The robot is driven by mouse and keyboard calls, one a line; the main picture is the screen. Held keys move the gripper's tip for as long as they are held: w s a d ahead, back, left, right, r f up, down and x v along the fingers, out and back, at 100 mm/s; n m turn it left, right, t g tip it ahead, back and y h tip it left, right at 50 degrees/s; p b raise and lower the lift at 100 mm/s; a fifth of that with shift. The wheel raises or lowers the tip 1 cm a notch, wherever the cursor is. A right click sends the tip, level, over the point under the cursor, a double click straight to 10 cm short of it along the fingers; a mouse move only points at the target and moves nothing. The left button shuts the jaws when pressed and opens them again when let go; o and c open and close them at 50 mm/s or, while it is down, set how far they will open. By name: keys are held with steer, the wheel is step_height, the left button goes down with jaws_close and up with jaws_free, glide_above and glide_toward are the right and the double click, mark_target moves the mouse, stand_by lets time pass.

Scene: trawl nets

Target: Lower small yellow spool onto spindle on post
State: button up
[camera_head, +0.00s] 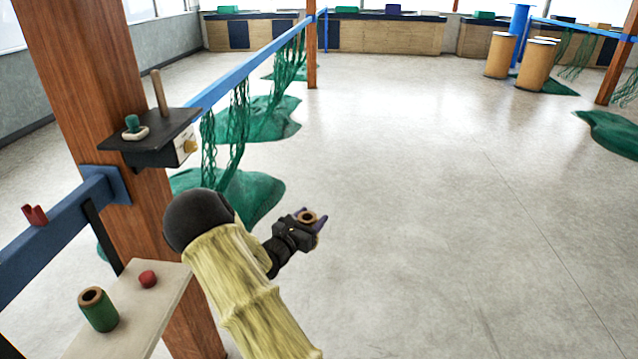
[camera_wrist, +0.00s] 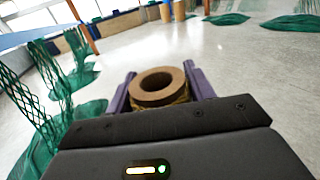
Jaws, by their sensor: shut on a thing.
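My gripper (camera_head: 312,221) is out over open floor, right of the wooden post (camera_head: 85,80). It is shut on a small spool (camera_wrist: 158,88), which has a brown top ring with a hole and a yellowish side. The spool also shows in the camera_head view (camera_head: 307,217). In the camera_wrist view it stands roughly upright between the purple fingers. The wooden spindle (camera_head: 159,93) stands upright and bare on a black shelf (camera_head: 180,124) fixed to the post. The gripper is to the right of the shelf and apart from it.
A green bobbin on a pale ring (camera_head: 134,128) sits on the black shelf. A pale shelf (camera_head: 140,318) holds a green spool (camera_head: 98,309) and a red knob (camera_head: 148,279). A blue rail (camera_head: 245,68) carries hanging green nets (camera_head: 240,125).

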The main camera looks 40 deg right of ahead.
steer(key=a+f+n+t+y, duration=0.6)
steer(key=a+f+t, duration=0.1)
steer(key=a+f, duration=0.7)
steer(key=s+a+f+n+t+y, duration=0.3)
steer(key=s+a+f+n+y, duration=0.4)
steer(key=s+a+f+y, duration=0.2)
steer(key=a+f+y, duration=0.1)
steer(key=a+f, duration=0.1)
steer(key=a, duration=0.1)
steer(key=shift+a+t, duration=0.15)
steer(key=shift+t, duration=0.15)
